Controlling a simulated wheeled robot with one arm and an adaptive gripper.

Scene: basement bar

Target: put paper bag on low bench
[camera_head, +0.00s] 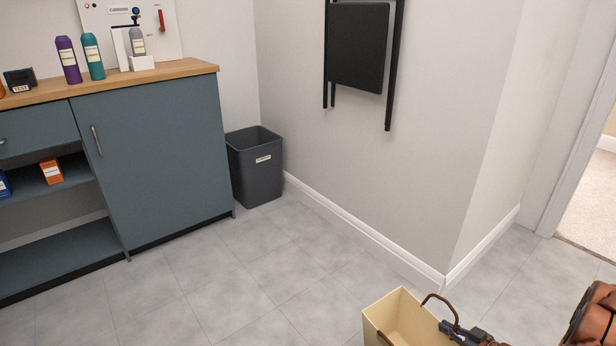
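The paper bag (379,318) is pale tan and open at the top, with brown loop handles. It is at the bottom edge of the head view, and its lower part is cut off. My gripper (448,327) is dark and reaches in from the right, with its tip at the bag's right rim by a handle. The fingers are small and partly merged with the handle, so their closing does not show clearly. I cannot tell whether the bag hangs or rests on the floor. No low bench is in view.
A blue-grey cabinet (155,165) with a wooden top stands at left, holding several bottles. A dark bin (255,170) stands beside it. A folded black wall-mounted panel (358,47) hangs on the wall. A wall corner (447,270) juts out near the bag. Tiled floor (250,285) is clear; a doorway is at right.

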